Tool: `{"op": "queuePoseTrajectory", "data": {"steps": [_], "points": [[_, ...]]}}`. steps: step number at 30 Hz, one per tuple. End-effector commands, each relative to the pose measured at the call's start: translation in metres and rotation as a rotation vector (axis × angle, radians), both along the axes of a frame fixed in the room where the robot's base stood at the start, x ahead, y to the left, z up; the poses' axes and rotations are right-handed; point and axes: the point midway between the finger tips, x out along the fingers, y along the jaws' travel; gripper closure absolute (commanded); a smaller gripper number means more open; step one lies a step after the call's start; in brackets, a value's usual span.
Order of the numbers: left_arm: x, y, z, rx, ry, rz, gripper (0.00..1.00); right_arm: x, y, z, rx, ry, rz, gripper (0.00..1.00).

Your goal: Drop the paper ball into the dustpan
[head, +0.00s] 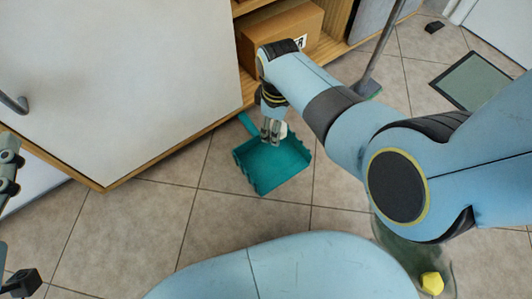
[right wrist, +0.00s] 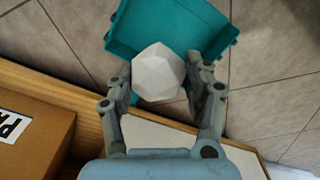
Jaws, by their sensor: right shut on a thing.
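The paper ball (right wrist: 158,72) is a white, faceted ball between the two fingers of my right gripper (right wrist: 160,82) in the right wrist view. In the head view, my right gripper (head: 270,138) points down, and part of the white ball (head: 283,130) shows beside its fingers. The teal dustpan (head: 275,170) lies on the tiled floor. The gripper and ball overlap its handle-side part in the picture; their height is hard to tell. The dustpan (right wrist: 165,22) also shows behind the ball in the wrist view. My left gripper (head: 10,170) shows only partly at the left edge.
A wooden shelf unit with a white panel (head: 120,75) stands behind and left of the dustpan. A cardboard box (head: 280,35) sits on its shelf. A yellow object (head: 432,283) lies at lower right, and a dark-framed panel (head: 478,80) lies on the right floor.

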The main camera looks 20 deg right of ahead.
Motion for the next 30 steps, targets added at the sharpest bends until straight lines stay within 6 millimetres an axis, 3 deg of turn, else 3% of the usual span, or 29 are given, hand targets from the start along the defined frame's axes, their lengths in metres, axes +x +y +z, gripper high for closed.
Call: {"op": "queuePoseTrajectory", "data": {"steps": [9, 18, 24, 30], "points": [[0.017, -0.006, 0.051, 0.002, -0.216, -0.027, 0.6, -0.001, 0.0, -0.01, 0.0, 0.001, 0.0, 0.6], [0.022, -0.011, 0.097, 0.002, -0.418, -0.052, 0.6, -0.001, 0.0, -0.019, 0.0, 0.002, 0.0, 0.6], [0.021, -0.014, 0.119, 0.004, -0.515, -0.064, 0.6, -0.001, 0.0, -0.022, 0.0, 0.001, 0.0, 0.6], [0.02, -0.015, 0.129, 0.004, -0.555, -0.071, 0.6, 0.0, 0.0, -0.022, 0.0, 0.0, 0.0, 0.6]]}}
